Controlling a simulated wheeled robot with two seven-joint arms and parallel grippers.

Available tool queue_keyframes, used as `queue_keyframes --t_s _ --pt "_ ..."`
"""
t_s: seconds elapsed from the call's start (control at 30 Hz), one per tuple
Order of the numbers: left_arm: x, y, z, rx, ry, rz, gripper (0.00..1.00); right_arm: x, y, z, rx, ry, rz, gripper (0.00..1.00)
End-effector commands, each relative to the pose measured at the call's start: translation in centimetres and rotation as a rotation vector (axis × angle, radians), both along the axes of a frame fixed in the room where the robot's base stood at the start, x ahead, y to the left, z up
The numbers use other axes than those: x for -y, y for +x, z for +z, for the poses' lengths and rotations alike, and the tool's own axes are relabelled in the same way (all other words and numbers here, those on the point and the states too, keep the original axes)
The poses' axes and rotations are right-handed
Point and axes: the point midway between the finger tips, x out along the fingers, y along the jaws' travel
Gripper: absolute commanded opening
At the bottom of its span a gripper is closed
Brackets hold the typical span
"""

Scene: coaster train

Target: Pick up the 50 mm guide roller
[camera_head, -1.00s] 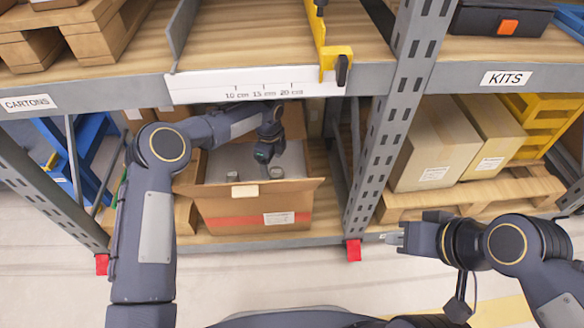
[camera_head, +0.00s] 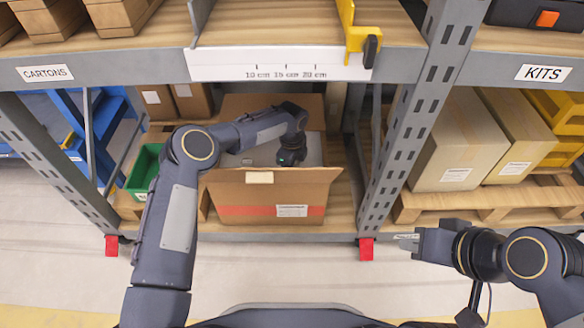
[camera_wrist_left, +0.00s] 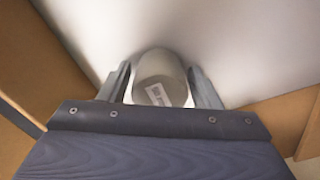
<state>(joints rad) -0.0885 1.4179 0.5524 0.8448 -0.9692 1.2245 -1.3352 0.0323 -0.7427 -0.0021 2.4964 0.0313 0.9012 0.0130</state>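In the left wrist view a pale metallic cylinder with a small printed label, apparently a guide roller (camera_wrist_left: 160,76), lies between the two fingers of my left gripper (camera_wrist_left: 161,88). The fingers are close along its sides; whether they press on it is unclear. My gripper body hides its near end. In the head view my left gripper (camera_head: 290,158) reaches down into an open cardboard carton (camera_head: 245,195) on the lower shelf. The carton's front wall and my arm hide most of the inside. My right gripper (camera_head: 406,238) is in front of the rack, away from the carton, apparently empty.
A shelf beam with a centimetre scale (camera_head: 278,66) runs above the carton. A perforated rack upright (camera_head: 405,140) stands to its right, with boxes (camera_head: 460,140) on a pallet beyond. A green bin (camera_head: 143,172) is at the left. The floor in front is clear.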

Motion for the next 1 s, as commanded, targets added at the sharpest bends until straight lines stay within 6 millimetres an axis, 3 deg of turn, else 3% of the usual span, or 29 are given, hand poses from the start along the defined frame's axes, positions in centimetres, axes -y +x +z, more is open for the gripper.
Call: queue_keyframes --t_s 0.03,0.3,0.57,1.0 --pt "0.0 0.0 0.0 0.0 0.0 0.0 0.51 0.0 0.0 0.0 0.0 0.0 0.0 0.0" --pt "0.0 0.0 0.1 0.001 0.0 0.0 0.17 0.0 0.0 0.0 0.0 0.0 0.0 0.0" --pt "0.0 0.0 0.6 0.002 -0.001 0.0 0.17 0.0 0.0 0.2 0.0 0.0 0.0 0.0" --pt "0.0 0.0 8.6 0.002 0.0 -0.002 0.17 0.0 0.0 3.3 0.0 0.0 0.0 0.0"
